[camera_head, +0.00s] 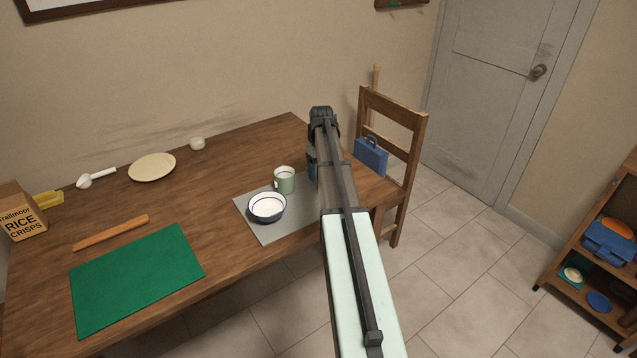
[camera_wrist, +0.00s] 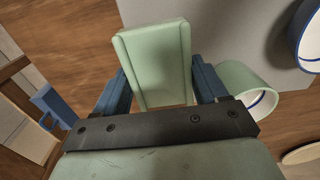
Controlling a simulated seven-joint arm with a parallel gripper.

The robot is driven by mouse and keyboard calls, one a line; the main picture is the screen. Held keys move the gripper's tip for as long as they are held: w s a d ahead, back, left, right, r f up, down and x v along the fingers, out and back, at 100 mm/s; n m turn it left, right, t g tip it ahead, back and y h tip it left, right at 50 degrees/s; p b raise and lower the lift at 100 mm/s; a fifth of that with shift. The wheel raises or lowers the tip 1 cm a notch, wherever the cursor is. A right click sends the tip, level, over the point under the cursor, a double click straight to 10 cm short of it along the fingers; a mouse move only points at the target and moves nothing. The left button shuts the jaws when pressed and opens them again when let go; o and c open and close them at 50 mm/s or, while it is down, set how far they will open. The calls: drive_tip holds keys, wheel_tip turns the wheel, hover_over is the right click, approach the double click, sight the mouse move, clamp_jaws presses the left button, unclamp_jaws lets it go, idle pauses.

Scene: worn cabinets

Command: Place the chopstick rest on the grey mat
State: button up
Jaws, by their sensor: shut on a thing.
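The chopstick rest (camera_wrist: 155,60) is a pale green, flat rectangular piece with raised side edges. In the wrist view it sits between the two blue fingers of my gripper (camera_wrist: 160,87), which is shut on it. The grey mat (camera_head: 267,229) lies on the table in the head view, with its right part hidden by my arm. It also shows in the wrist view (camera_wrist: 235,38), beyond and right of the rest, which overlaps its edge in the picture. In the head view my arm hides the rest; its height above the table is unclear.
A chair (camera_head: 393,125) with a blue case (camera_head: 371,156) stands right. A green mat (camera_head: 137,275) lies left.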

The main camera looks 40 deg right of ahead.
drive_tip(key=shift+f, duration=2.35)
drive_tip(key=shift+f, duration=0.1)
drive_tip(key=o, duration=1.2)
wheel_tip(320, 180, up, 12)
drive_tip(key=shift+r, duration=0.1)
